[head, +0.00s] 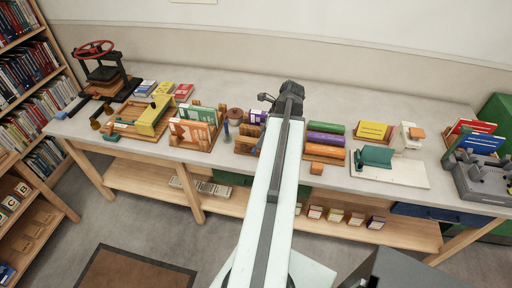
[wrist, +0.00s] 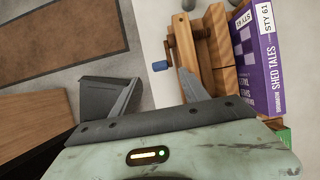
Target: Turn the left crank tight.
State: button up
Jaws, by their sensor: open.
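A wooden press (wrist: 190,45) stands at the table's front edge in the wrist view. A small blue knob or handle (wrist: 160,66) sticks out from its left side; I cannot tell for sure whether it is the left crank. My gripper (wrist: 158,82) is open and empty, its fingers below the blue handle in the picture and apart from it. The right finger overlaps the press in the picture. In the head view my gripper (head: 287,95) is over the table, and my arm hides part of the wooden press (head: 246,140).
The long table (head: 345,185) also carries a press with a red wheel (head: 94,48), book racks (head: 193,130), colored rolls (head: 325,140) and a green tool (head: 374,158). A shelf (head: 40,90) stands at left.

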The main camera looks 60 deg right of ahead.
aim_at(254, 149)
jog(key=b+x, duration=0.6)
jog(key=x, duration=0.1)
jog(key=shift+f+b, duration=0.25)
jog(key=shift+b, duration=0.15)
jog(key=shift+w+f, duration=0.2)
jog(key=shift+f, duration=0.05)
jog(key=shift+a+r, duration=0.1)
grip_shut()
